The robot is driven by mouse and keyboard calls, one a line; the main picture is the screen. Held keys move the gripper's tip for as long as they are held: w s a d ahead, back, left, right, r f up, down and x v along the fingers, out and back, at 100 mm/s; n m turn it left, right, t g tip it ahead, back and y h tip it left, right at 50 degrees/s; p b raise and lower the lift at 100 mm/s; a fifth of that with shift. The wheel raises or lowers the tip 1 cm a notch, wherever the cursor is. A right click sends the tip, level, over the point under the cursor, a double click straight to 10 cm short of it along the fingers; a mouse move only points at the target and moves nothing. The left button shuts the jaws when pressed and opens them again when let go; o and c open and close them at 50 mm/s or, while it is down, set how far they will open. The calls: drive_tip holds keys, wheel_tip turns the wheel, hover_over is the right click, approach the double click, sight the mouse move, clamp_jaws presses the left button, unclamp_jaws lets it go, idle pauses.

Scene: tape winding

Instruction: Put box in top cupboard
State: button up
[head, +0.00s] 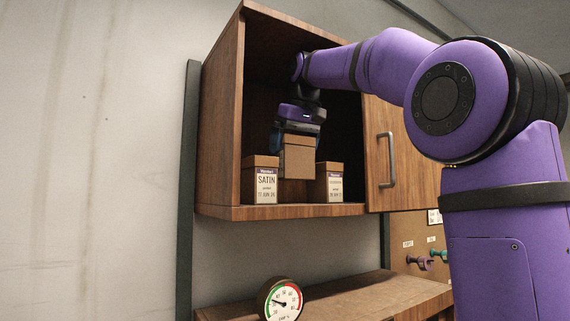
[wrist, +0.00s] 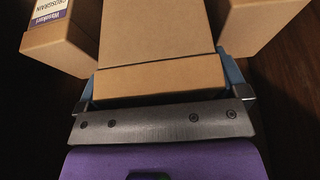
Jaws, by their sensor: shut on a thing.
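My gripper (head: 300,132) reaches into the open left bay of the wooden top cupboard (head: 222,130). It is shut on a brown cardboard box (head: 298,160), gripped near its top. The held box hangs between two other boxes in the head view, and its lower edge appears a little above the shelf. In the wrist view the held box (wrist: 160,45) fills the middle, with a blue finger on each side. Whether it touches the boxes beside it is hard to tell.
A box labelled SATIN (head: 262,182) stands on the shelf at left, another labelled box (head: 329,183) at right. The cupboard door (head: 400,150) with a metal handle is at right. Below are a wooden ledge (head: 350,298) and a round gauge (head: 280,300).

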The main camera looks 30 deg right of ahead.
drive_tip(key=shift+w+f, duration=1.75)
drive_tip(key=shift+w, duration=0.15)
drive_tip(key=shift+f, duration=0.6)
drive_tip(key=o, duration=0.7)
drive_tip(key=shift+c, duration=0.2)
drive_tip(key=shift+r, duration=0.1)
drive_tip(key=shift+r, duration=0.25)
drive_tip(key=v, duration=0.5)
drive_tip(key=shift+s+r, duration=0.25)
drive_tip(key=shift+r, duration=0.1)
drive_tip(key=s, duration=1.1)
drive_tip(key=shift+s, duration=0.3)
